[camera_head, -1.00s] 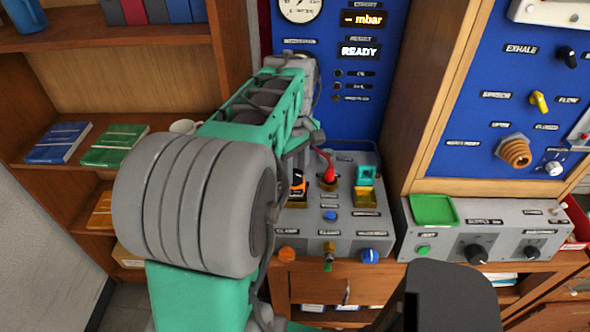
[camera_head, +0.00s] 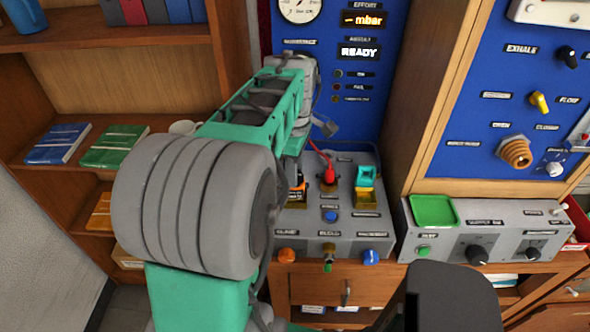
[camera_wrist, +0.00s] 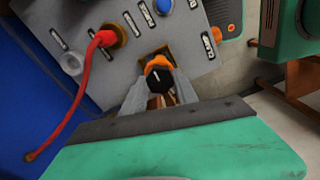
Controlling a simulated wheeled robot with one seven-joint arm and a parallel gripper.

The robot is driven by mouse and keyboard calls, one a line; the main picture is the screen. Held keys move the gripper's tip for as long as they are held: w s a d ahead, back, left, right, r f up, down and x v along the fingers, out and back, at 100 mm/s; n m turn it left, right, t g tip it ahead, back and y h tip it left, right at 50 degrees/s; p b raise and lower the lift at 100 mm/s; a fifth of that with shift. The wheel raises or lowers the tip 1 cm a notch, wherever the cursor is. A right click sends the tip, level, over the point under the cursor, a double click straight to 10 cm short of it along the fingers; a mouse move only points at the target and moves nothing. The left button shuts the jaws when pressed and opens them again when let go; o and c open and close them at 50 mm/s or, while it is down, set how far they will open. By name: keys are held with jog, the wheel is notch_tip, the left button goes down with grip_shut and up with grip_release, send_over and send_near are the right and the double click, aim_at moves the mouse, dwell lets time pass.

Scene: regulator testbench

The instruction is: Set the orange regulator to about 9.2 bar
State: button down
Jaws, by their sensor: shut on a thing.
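The orange regulator (camera_wrist: 157,63) stands on the grey panel in the wrist view, with a black knob (camera_wrist: 160,80) on it. My gripper (camera_wrist: 160,88) has its grey fingers on either side of this knob and is shut on it. In the head view the orange regulator (camera_head: 298,193) shows only in part, because my arm covers its top and my gripper there. The dial gauge (camera_head: 299,8) is cut off at the top, and its reading is too small to tell. The displays show a dash with "mbar" (camera_head: 363,20) and "READY" (camera_head: 359,52).
A red fitting with a hose (camera_head: 329,174) sits right of the regulator, close to my gripper. A teal and yellow part (camera_head: 366,180) stands farther right. The grey bench box (camera_head: 345,215) carries blue and orange knobs along its front. A green tray (camera_head: 433,210) lies on the right-hand box.

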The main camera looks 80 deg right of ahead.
jog(key=c, duration=0.9)
grip_release()
jog(key=shift+c, duration=0.2)
notch_tip(320, 180, up, 8)
jog(key=shift+f+b, duration=0.1)
jog(key=shift+b, duration=0.35)
